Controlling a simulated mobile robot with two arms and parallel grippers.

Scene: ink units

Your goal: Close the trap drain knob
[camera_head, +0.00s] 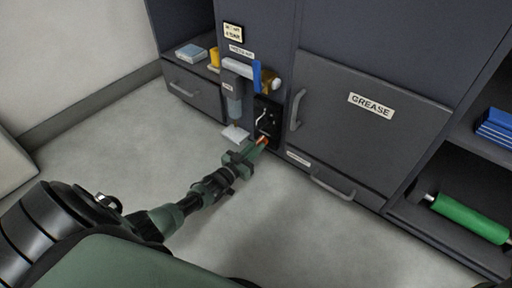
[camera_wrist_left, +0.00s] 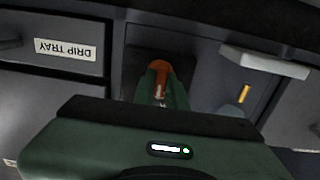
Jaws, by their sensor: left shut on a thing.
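The trap drain knob appears as a small orange-red piece (camera_head: 263,140) low on the dark recessed panel of the cabinet. In the left wrist view the orange knob (camera_wrist_left: 159,66) sits between my fingertips. My left gripper (camera_head: 259,144) reaches the knob from the front and is shut on it. In the wrist view the fingers of this gripper (camera_wrist_left: 160,88) lie close together around a pale part below the orange end. The fingers hide part of the knob, so its turn angle is unclear. My right gripper is not in view.
A grey cylindrical unit (camera_head: 234,97) hangs left of the panel, above a white block (camera_head: 235,134). A blue lever (camera_head: 256,76) is above. The GREASE door (camera_head: 360,130) is right. A green roller (camera_head: 468,218) lies on the right shelf. The floor in front is clear.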

